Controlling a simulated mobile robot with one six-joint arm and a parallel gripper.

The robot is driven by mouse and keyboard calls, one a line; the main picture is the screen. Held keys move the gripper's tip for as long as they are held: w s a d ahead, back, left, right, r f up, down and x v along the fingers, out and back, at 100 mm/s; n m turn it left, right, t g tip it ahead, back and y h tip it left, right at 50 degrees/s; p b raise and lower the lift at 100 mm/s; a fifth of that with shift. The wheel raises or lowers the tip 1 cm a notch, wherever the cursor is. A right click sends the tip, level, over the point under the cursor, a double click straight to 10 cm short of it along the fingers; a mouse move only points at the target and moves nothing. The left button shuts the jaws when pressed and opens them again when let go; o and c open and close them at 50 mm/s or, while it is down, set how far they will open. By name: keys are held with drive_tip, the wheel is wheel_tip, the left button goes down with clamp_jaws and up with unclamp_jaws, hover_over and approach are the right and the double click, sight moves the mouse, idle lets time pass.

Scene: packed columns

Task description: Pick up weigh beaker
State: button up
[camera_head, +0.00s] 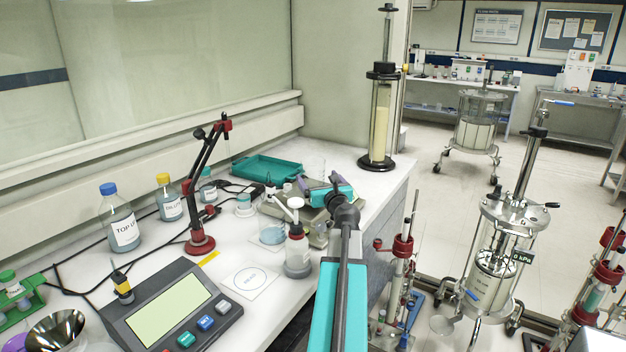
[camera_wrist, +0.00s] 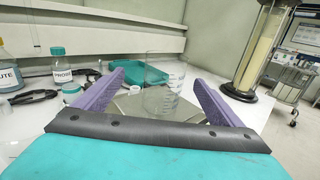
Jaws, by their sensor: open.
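The weigh beaker is a clear glass beaker (camera_wrist: 165,92) with graduation marks, upright at the middle of the wrist view. It seems to stand on or just behind a grey metal balance pan (camera_wrist: 128,108). My gripper (camera_wrist: 157,78) is open, its two purple fingers spread to the left and right of the beaker in that view. I cannot tell whether either finger touches the glass. In the head view my gripper (camera_head: 318,181) is over the grey balance (camera_head: 317,238), and only a faint part of the clear beaker (camera_head: 317,164) shows behind it.
A teal tray (camera_head: 268,167) lies behind. A tall glass column (camera_head: 379,125) stands at the back right, near the bench edge.

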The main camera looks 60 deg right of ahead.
sight(316, 172)
drive_tip(key=shift+s+d, duration=0.1)
drive_tip(key=shift+s, duration=0.1)
drive_tip(key=shift+d, duration=0.1)
drive_tip(key=shift+d, duration=0.15)
drive_tip(key=shift+w+d, duration=0.45)
drive_tip(key=shift+w, duration=0.05)
drive_tip(key=shift+p+x, duration=0.6)
drive_tip(key=shift+x, duration=2.85)
drive_tip(key=shift+d, duration=0.1)
drive_tip(key=shift+f+p+x, duration=0.2)
drive_tip(key=shift+p+x, duration=0.3)
drive_tip(key=shift+x, duration=2.05)
